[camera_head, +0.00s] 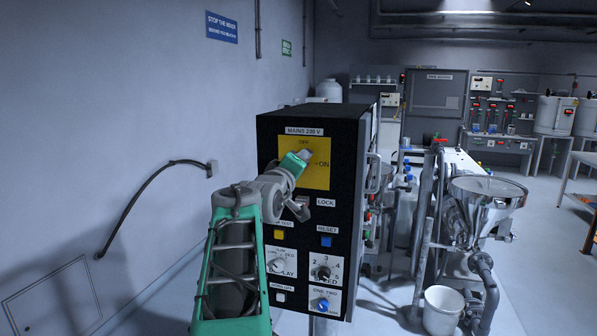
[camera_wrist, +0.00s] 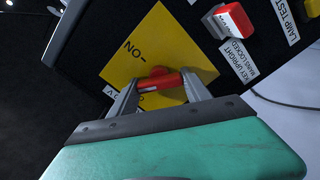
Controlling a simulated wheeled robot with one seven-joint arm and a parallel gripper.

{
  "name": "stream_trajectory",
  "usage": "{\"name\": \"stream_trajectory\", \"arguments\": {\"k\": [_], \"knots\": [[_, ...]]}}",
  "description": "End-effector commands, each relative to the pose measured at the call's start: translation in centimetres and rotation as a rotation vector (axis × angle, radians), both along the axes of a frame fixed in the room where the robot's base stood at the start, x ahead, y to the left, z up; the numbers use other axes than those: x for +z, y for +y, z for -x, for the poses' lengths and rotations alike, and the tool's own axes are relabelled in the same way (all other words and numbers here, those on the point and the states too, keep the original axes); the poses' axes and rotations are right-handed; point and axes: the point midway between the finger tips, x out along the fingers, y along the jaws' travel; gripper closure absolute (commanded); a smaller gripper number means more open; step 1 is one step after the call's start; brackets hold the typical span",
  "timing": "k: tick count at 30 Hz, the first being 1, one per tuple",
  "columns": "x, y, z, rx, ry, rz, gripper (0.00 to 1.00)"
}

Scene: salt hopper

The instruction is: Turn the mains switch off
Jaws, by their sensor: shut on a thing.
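The black panel box (camera_head: 288,138) labelled MAINS 230 V stands ahead of me. Its yellow plate (camera_head: 318,178) has OFF marked at the top and ON at the right. My gripper (camera_head: 303,156) is at the upper middle of this plate and covers the switch in the head view. In the wrist view, the red handle of the mains switch (camera_wrist: 160,82) lies between the two fingers, which are shut on it. The yellow plate (camera_wrist: 150,38) shows behind it, turned in the picture, with ON readable. I cannot tell which mark the handle points at.
Below the plate are a LOCK key switch (camera_head: 299,208), a yellow button (camera_head: 279,235), a blue RESET button (camera_head: 326,241) and dials. A red-and-white block (camera_wrist: 229,20) sits beside the plate. A metal hopper (camera_head: 486,200) stands to the right; a wall is left.

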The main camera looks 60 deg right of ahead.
Motion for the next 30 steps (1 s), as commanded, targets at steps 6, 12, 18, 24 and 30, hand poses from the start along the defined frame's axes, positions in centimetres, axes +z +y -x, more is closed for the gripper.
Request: {"name": "stream_trajectory", "arguments": {"k": [6, 12, 18, 24, 30], "knots": [[0.19, 0.04, -0.01, -0.001, 0.197, 0.038, 0.84], [0.19, 0.05, -0.04, -0.001, 0.357, 0.063, 0.84], [0.17, 0.05, -0.05, -0.001, 0.475, 0.082, 0.84], [0.15, 0.05, -0.06, -0.001, 0.541, 0.092, 0.84], [0.16, 0.05, -0.07, -0.001, 0.566, 0.096, 0.84]]}}
